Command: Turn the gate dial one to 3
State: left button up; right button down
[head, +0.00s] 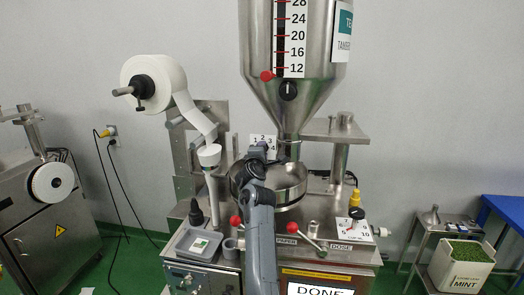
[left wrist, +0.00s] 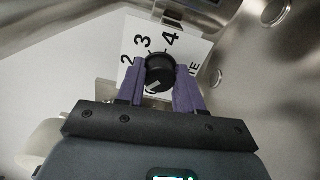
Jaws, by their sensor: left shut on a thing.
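The gate dial is a round black knob (left wrist: 160,70) on a white plate (left wrist: 195,50) in the left wrist view. A pale mark sits at the knob's lower left; I cannot tell which number the dial is set to. My left gripper (left wrist: 163,77) is shut on the knob, one purple finger on each side. In the head view the white plate (head: 257,139) shows small numbers, and my left gripper (head: 257,152) hides the knob. My right gripper is not in view.
The steel hopper (head: 290,45) stands just above the dial, and a round steel bowl (head: 290,185) lies beneath it. Red-knobbed levers (head: 236,221) stand on the machine's deck. A paper roll (head: 160,83) is at the left. A mint crate (head: 460,265) stands at the right.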

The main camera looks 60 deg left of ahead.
pick_arm(q)
jog(key=shift+m, duration=0.5)
jog(key=o, duration=1)
jog(key=shift+o, duration=0.2)
jog(key=shift+d, duration=0.1)
jog(key=v, duration=1)
jog(key=shift+s+d, duration=0.2)
jog(key=shift+s, duration=0.1)
